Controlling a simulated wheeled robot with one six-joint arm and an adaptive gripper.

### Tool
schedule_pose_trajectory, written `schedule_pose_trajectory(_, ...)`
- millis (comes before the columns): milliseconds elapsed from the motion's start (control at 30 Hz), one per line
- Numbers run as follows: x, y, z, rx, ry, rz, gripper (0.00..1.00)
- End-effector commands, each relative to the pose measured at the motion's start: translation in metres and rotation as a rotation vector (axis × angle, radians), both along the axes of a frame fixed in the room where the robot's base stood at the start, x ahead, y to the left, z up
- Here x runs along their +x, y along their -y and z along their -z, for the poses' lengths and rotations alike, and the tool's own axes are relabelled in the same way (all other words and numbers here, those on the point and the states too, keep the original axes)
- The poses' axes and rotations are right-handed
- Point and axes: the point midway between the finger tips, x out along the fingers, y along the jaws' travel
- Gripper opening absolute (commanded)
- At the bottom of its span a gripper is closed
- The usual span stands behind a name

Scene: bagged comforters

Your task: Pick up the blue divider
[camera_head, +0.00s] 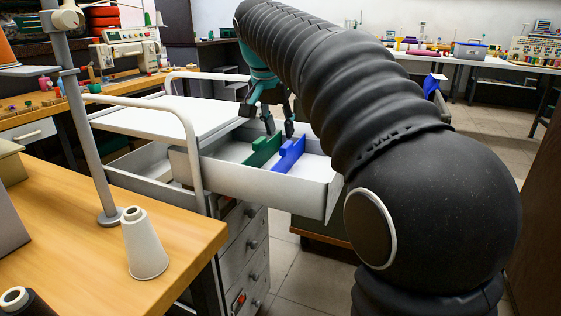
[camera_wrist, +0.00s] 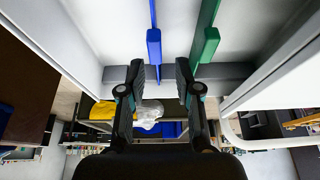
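The blue divider (camera_head: 289,154) stands upright in an open white drawer (camera_head: 268,184) on a cart, just right of a green divider (camera_head: 263,150). My gripper (camera_head: 279,129) hangs above the drawer's far side, over the far ends of the dividers, pointing down. The green divider (camera_wrist: 207,45) is right of the right finger. Contact with the blue divider is not visible.
The cart's white top (camera_head: 180,117) and a curved rail (camera_head: 190,150) stand left of the drawer. A wooden table (camera_head: 100,225) with a white thread cone (camera_head: 145,245) is at the near left. Floor shows to the right.

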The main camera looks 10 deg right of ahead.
Motion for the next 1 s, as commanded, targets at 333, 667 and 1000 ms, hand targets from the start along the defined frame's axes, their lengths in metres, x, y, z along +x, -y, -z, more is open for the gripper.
schedule_pose_trajectory(333, 0.013, 0.011, 0.039, 0.0, -0.001, 0.001, 0.33)
schedule_pose_trajectory(667, 0.021, 0.022, 0.074, 0.0, -0.001, 0.0, 0.33)
schedule_pose_trajectory(1000, 0.026, 0.025, 0.088, 0.0, 0.0, -0.002, 0.33)
